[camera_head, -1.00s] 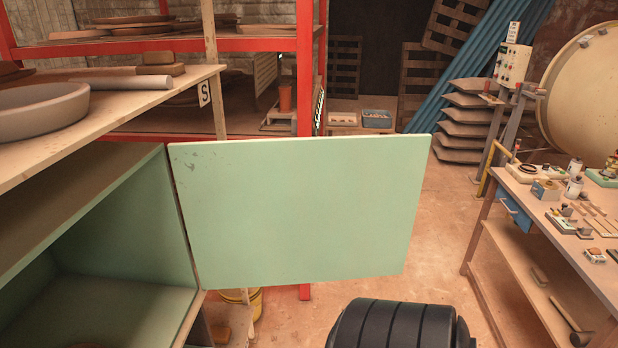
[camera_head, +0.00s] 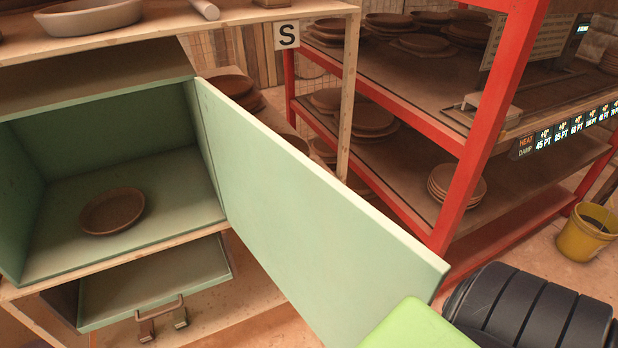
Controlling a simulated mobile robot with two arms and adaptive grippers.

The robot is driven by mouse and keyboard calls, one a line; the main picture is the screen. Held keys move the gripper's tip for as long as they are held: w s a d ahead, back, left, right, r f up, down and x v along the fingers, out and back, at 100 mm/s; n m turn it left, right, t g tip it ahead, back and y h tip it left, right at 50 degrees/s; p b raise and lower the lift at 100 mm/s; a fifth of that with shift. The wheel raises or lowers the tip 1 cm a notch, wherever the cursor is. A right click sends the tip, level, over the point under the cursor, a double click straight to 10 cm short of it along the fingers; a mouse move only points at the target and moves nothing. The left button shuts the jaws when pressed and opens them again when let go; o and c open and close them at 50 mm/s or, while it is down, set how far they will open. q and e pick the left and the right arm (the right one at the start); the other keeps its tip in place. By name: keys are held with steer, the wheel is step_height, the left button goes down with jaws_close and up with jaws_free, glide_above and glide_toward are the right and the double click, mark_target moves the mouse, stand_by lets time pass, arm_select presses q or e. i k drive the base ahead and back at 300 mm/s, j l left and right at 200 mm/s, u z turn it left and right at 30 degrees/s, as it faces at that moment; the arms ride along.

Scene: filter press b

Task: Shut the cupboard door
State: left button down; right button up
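The pale green cupboard door (camera_head: 310,205) stands wide open, swung out from the right side of the cupboard (camera_head: 125,175) toward me. The cupboard is open at the front, and a brown round dish (camera_head: 112,210) lies on its floor. A black ribbed part of my own arm shows at the lower right, with a bright green piece beside it near the door's free lower corner. I cannot tell whether that piece touches the door. No gripper fingers show in the view.
Below the cupboard, a green drawer (camera_head: 155,285) with a metal handle is partly pulled out. A red rack (camera_head: 490,125) with stacked plates stands behind the door. A yellow bucket (camera_head: 587,232) is on the floor at right. Dishes lie on the wooden top shelf (camera_head: 230,16).

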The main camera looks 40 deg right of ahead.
mark_target(344, 265)
steer(key=l+u, duration=0.15)
steer(key=l, duration=0.35)
steer(key=k+l+u, duration=0.1)
steer(key=l, duration=0.4)
steer(key=k+l+u, duration=0.15)
steer(key=l, duration=0.35)
steer(key=k+l+u, duration=0.1)
steer(key=l, duration=0.4)
